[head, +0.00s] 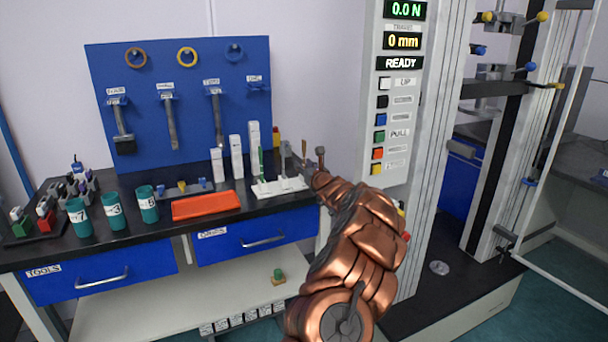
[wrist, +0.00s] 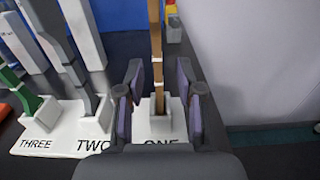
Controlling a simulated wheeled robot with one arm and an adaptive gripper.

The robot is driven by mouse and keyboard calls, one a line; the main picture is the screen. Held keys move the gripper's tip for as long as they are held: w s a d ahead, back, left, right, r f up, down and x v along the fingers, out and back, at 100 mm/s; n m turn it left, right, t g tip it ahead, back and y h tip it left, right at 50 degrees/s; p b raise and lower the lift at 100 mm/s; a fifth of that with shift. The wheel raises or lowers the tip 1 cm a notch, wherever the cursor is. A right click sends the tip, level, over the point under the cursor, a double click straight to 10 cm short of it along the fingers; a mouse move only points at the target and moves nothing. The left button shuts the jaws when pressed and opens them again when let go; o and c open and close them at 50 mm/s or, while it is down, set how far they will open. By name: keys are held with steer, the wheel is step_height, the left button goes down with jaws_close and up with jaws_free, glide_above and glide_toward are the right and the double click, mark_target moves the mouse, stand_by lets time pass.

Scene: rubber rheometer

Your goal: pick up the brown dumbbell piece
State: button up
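The brown dumbbell piece (wrist: 156,50) stands upright in the slot marked ONE of a white holder (wrist: 52,140). In the head view its upper part (head: 304,148) shows at the holder's right end, partly behind my gripper (head: 312,166). In the wrist view my gripper (wrist: 158,92) is open, with one finger on each side of the piece. Gaps show between the fingers and the piece, so it is not gripped. The label ONE is partly covered by my gripper's body.
A grey piece (wrist: 84,60) stands in slot TWO and a green piece (wrist: 14,84) in slot THREE, left of my gripper. An orange tray (head: 206,205) lies left of the holder. The tester's control column (head: 400,110) rises close on the right.

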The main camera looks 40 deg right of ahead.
jaws_close()
steer(key=shift+r, duration=0.1)
stand_by(0.4)
